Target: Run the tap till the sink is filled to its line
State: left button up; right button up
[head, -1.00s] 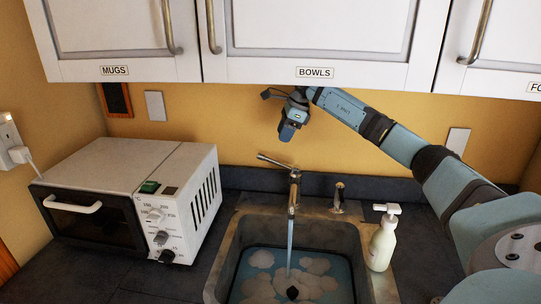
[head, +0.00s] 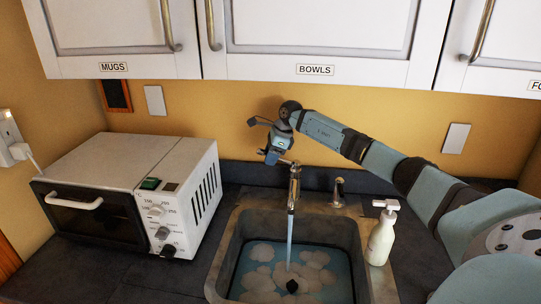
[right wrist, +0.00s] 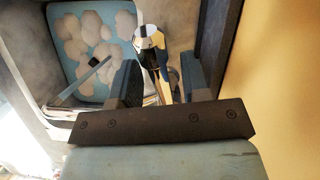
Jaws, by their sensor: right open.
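The tap (head: 294,190) stands behind the sink (head: 232,240), and a stream of water (head: 289,245) runs from it into the basin. Bluish water (head: 335,285) with pale foam patches lies in the sink, with a dark band around its edge; I cannot make out a fill line. My right gripper (head: 271,156) is open and points down at the tap's lever, partly covering it. In the right wrist view, the tap top (right wrist: 148,38) shows between and just beyond the two fingers; I cannot tell whether they touch it. My left gripper is not in view.
A soap bottle (head: 382,235) stands at the sink's right edge. A white toaster oven (head: 130,190) fills the counter on the left. White cupboards (head: 320,35) overhang the counter above my right arm. A small metal fitting (head: 339,190) stands right of the tap.

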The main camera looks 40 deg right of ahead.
jog(key=shift+f, duration=0.15)
grip_shut()
jog(key=shift+w+a+f+g+h, duration=0.1)
jog(key=shift+w+f+g+h, duration=0.1)
jog(key=shift+f+g+h, duration=0.15)
grip_release()
jog(key=b+v, duration=0.1)
jog(key=v, duration=1.1)
jog(key=shift+b, duration=0.35)
